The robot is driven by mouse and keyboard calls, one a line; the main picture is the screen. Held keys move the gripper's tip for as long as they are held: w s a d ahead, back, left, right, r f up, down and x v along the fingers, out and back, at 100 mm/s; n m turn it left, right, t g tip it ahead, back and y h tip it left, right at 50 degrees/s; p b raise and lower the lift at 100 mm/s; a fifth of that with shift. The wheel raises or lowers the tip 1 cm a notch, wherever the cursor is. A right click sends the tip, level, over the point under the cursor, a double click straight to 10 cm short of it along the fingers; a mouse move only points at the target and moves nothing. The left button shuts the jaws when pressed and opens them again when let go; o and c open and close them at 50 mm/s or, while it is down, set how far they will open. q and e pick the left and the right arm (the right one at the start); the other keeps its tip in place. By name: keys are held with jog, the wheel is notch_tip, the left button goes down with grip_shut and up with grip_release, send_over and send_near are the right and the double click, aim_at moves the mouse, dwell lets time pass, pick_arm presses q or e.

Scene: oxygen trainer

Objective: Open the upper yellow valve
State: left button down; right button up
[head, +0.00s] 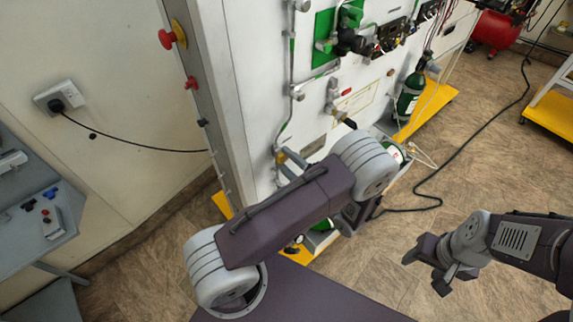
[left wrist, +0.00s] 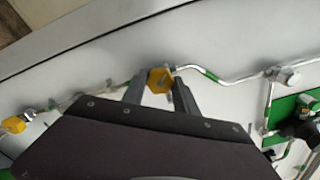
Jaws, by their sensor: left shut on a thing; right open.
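The upper yellow valve (left wrist: 159,79) sits on the thin metal pipe on the pale panel. In the left wrist view my left gripper (left wrist: 161,86) has one finger on each side of it and is shut on it. In the head view only a small yellow patch of the valve (head: 281,157) shows beside my arm, which hides most of my left gripper. A second yellow valve (left wrist: 14,125) is at the left edge of the left wrist view, clear of the fingers. My right gripper (head: 426,270) is open and empty above the floor at the right.
Green-backed fittings (head: 326,35) stick out of the panel above the valve. A dark green cylinder (head: 410,92) stands on a yellow base at the right. A black cable (head: 470,140) crosses the floor. A red-knobbed switch (head: 172,38) is on the panel's left edge.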

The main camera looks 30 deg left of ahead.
pick_arm(q)
jog(key=shift+f+n+b, duration=0.25)
jog(key=shift+n+b, duration=0.15)
jog(key=shift+n, duration=0.2)
jog(key=n+b, duration=0.4)
jog(key=b, duration=0.1)
jog(key=n+b, duration=0.4)
jog(key=b, duration=0.1)
jog(key=n+b, duration=0.3)
jog(key=b, duration=0.3)
jog(key=shift+f+n, duration=0.3)
jog(key=shift+n, duration=0.1)
jog(key=n+b, duration=1.3)
jog(key=b, duration=1.3)
jog(key=shift+r, duration=0.2)
jog(key=shift+r+n+b, duration=0.25)
jog(key=shift+n+b, duration=0.45)
jog(key=shift+b, duration=0.15)
jog(key=c, duration=0.9)
grip_release()
jog(key=shift+r, duration=0.1)
jog(key=shift+c, duration=0.2)
jog(key=shift+d, duration=0.1)
